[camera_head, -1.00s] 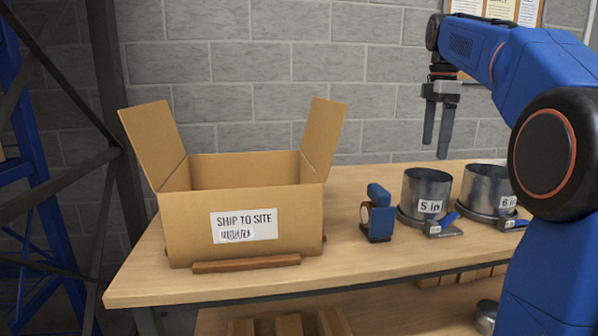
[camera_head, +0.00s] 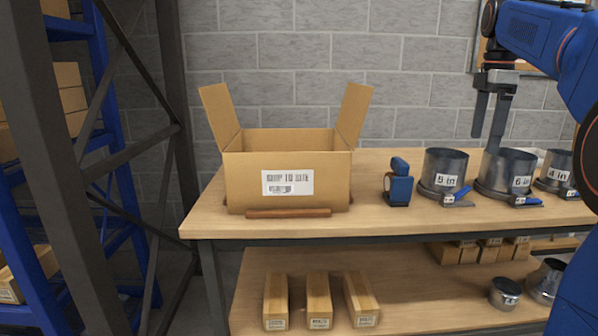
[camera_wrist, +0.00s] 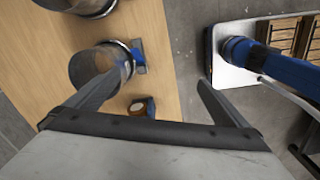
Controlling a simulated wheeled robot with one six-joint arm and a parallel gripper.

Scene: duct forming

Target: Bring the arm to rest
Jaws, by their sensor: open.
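My gripper (camera_head: 489,116) hangs with its fingers pointing down at the right of the head view, raised in front of the wall. In that view its fingertips overlap the 6 in metal duct ring (camera_head: 507,170). The wrist view shows the two fingers (camera_wrist: 150,90) spread apart with nothing between them. Below them in the wrist view are a metal ring (camera_wrist: 100,66), the bench top and the grey floor. My blue arm (camera_head: 545,40) is bent, and part of it lies outside the head view.
An open carton (camera_head: 288,185) labelled for shipping stands on the bench (camera_head: 370,222). A blue device (camera_head: 398,184), the 5 in ring (camera_head: 445,167) and the 4 in ring (camera_head: 556,168) stand right of it. Small cartons (camera_head: 318,300) lie on the lower shelf. A blue rack stands left.

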